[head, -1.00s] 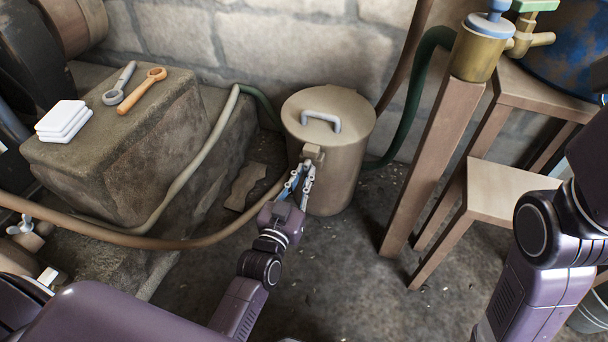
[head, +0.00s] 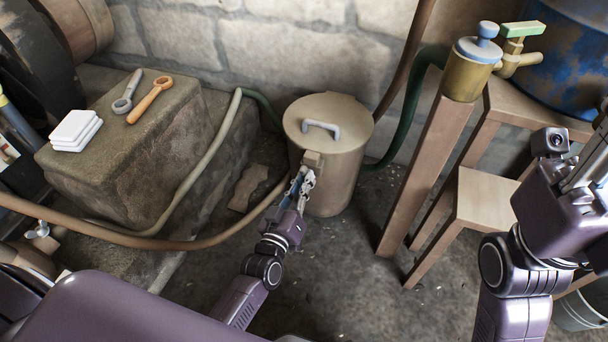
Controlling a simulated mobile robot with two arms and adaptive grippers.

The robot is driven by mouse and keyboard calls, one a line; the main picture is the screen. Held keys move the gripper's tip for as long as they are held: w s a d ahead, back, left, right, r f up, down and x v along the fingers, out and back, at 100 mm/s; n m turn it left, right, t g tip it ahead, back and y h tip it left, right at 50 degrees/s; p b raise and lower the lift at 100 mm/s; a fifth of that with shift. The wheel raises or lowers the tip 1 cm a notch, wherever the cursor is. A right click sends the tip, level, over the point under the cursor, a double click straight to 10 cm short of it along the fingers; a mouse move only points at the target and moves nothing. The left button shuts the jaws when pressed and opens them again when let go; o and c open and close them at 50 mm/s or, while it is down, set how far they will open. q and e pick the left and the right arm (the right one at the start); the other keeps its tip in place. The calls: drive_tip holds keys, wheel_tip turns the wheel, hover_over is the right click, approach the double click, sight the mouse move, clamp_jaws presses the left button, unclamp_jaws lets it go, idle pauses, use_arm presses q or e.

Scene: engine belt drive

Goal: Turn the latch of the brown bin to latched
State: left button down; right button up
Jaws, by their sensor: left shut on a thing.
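The brown bin (head: 336,171) stands on the floor against the back wall, with its round lid on and a pale handle (head: 321,127) on top. Its latch (head: 312,159) is a small brown block at the front, just under the lid's rim. My left gripper (head: 305,177) is at the front of the bin, right below this block, with its fingers close together and shut on the latch. The fingers hide the lower part of the latch, so its exact turn is hard to tell.
A stone block (head: 150,150) at left carries two wrenches (head: 150,99) and folded white cloths (head: 75,130). A brown hose (head: 150,241) crosses the floor left of the bin. A wooden post (head: 425,180) and stepped stand (head: 485,200) are at right. Floor before the bin is clear.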

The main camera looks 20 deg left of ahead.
use_arm(q)
drive_tip(key=n, duration=0.4)
drive_tip(key=n+p, duration=0.1)
drive_tip(key=n, duration=0.7)
drive_tip(key=shift+a+f, duration=0.25)
drive_tip(key=shift+f, duration=0.05)
idle(0.4)
drive_tip(key=c, duration=1.9)
unclamp_jaws()
drive_tip(key=shift+c, duration=0.2)
drive_tip(key=s, duration=1.2)
drive_tip(key=shift+a, duration=0.2)
